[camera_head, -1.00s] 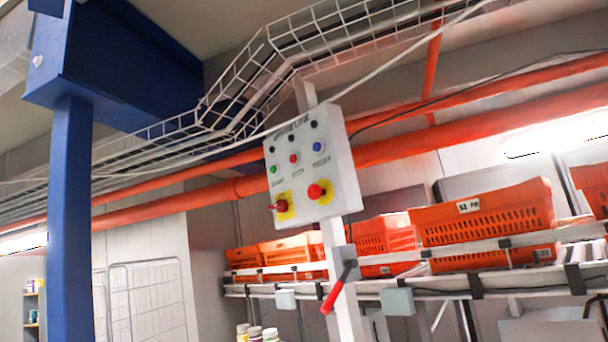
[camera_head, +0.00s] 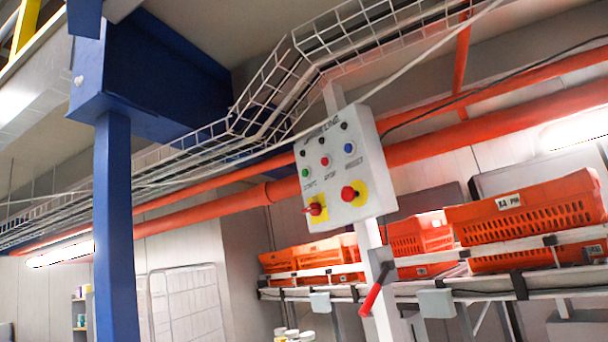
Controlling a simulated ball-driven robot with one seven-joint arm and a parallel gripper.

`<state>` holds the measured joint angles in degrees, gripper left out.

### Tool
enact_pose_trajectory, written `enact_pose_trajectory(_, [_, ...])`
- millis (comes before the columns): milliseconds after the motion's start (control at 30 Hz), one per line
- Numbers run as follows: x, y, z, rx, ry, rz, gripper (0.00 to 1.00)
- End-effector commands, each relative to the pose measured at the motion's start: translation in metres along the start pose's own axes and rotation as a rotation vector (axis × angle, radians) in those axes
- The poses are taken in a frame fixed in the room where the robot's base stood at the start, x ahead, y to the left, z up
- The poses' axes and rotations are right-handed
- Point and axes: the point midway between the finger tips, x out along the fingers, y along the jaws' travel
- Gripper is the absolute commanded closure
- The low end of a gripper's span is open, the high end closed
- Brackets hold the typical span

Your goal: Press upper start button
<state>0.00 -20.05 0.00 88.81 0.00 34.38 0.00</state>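A light grey control box (camera_head: 343,165) is fixed on a white post near the middle of the view, tilted in the picture. Its face has a green button (camera_head: 305,173) at left, a red button (camera_head: 325,161) in the middle and a blue button (camera_head: 349,147) at right. Small black round parts sit above them. Below are a red switch on a yellow plate (camera_head: 316,209) and a red knob on another yellow plate (camera_head: 349,193). The labels are too small to read surely. My gripper is not in view.
A red-handled lever (camera_head: 370,299) is on the post below the box. Orange totes (camera_head: 524,218) stand on a conveyor behind at right. A wire cable tray (camera_head: 262,93) and orange pipes (camera_head: 420,145) run overhead. A blue column (camera_head: 113,230) stands at left.

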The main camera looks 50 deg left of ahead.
Motion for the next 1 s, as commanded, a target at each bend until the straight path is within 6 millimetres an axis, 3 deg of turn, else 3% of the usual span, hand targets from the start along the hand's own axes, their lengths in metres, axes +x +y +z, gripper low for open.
enact_pose_trajectory(67, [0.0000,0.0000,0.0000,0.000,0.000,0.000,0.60])
enact_pose_trajectory(233, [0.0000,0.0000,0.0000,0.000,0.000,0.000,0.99])
enact_pose_trajectory(1000, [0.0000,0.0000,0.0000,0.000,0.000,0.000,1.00])
